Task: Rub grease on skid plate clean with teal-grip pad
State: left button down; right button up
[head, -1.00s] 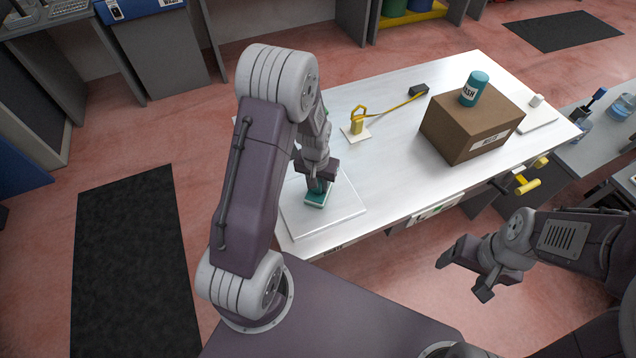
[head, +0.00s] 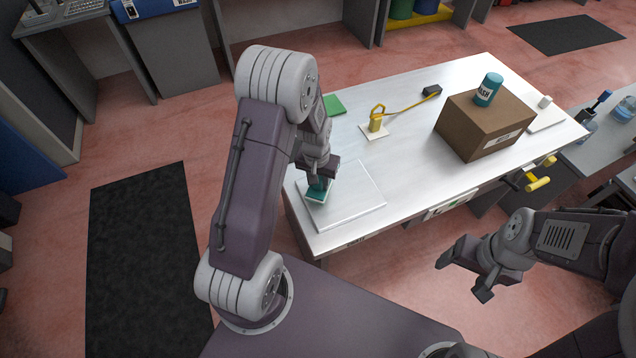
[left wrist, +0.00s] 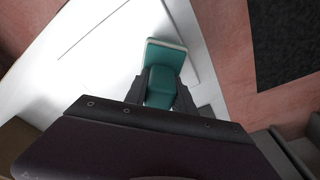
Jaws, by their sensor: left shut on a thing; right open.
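The skid plate (head: 352,205) is a flat pale metal sheet on the near left corner of the white table. My left gripper (head: 320,180) is shut on the teal-grip pad (head: 318,194), over the left part of the plate. The pad shows a teal block with a pale underside in the left wrist view (left wrist: 166,55). It looks at or very close to the plate's surface; I cannot tell if it touches. No grease shows on the visible part of the plate; the pad and arm hide some of it. My right gripper (head: 464,272) is open and empty, off the table's front.
A brown box (head: 484,124) with a teal can (head: 488,90) on top stands at the table's right. A yellow tool (head: 377,118) on a pale base, with a yellow strap to a black block (head: 431,91), is behind the plate. A green sheet (head: 334,105) lies at the back left.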

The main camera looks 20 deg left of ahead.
pick_arm(q)
jog(key=shift+w+d+r+p, duration=0.1)
jog(key=shift+d+r+p, duration=0.15)
jog(key=shift+r+p, duration=0.55)
jog(key=shift+r, duration=0.55)
notch_tip(320, 180, up, 3)
jog(key=p, duration=0.2)
jog(key=shift+a+f+p, duration=0.1)
jog(key=shift+a+p, duration=0.05)
jog(key=shift+p, duration=0.25)
